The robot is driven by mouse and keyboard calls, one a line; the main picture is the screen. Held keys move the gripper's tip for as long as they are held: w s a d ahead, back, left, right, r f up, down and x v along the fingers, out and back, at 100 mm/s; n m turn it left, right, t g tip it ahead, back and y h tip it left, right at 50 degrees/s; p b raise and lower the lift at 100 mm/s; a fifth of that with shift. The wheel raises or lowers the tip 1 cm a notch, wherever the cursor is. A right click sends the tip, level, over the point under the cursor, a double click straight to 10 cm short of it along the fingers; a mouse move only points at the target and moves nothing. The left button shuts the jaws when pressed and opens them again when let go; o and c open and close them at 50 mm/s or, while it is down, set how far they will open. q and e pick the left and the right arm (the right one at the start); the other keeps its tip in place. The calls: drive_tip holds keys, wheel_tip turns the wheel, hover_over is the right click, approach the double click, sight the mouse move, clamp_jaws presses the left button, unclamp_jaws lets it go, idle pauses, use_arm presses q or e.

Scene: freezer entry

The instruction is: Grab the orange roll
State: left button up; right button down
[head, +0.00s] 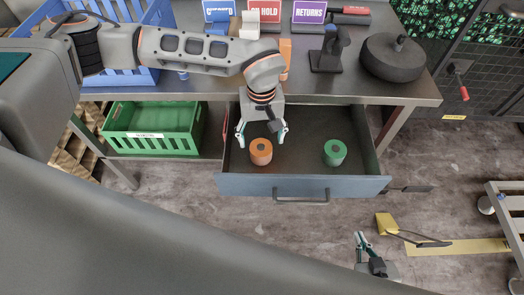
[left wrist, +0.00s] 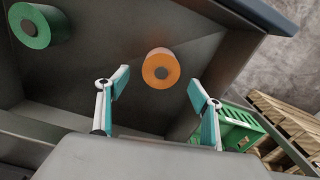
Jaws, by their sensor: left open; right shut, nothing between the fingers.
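The orange roll (head: 261,152) stands in the open drawer (head: 307,186), towards its left side. It also shows in the left wrist view (left wrist: 161,69), beyond and between the fingertips. A green roll (head: 335,152) stands further right in the same drawer and shows in the left wrist view (left wrist: 38,27) at upper left. My left gripper (head: 262,134) is open above the drawer, just behind the orange roll, with nothing between its fingers. My right gripper (head: 362,243) is shut and empty, low in the picture in front of the drawer.
A green crate (head: 152,135) sits left of the drawer under the table. On the table (head: 420,85) are a blue crate (head: 145,80), several signs, a small black stand (head: 327,58) and a dark round object (head: 392,57). A yellow dustpan-like item (head: 387,223) is on the floor at right.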

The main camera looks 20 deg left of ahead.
sight(261, 147)
use_arm(q)
wheel_tip(261, 147, down, 6)
drive_tip(key=shift+s, duration=0.1)
idle(0.4)
drive_tip(key=c, duration=1.3)
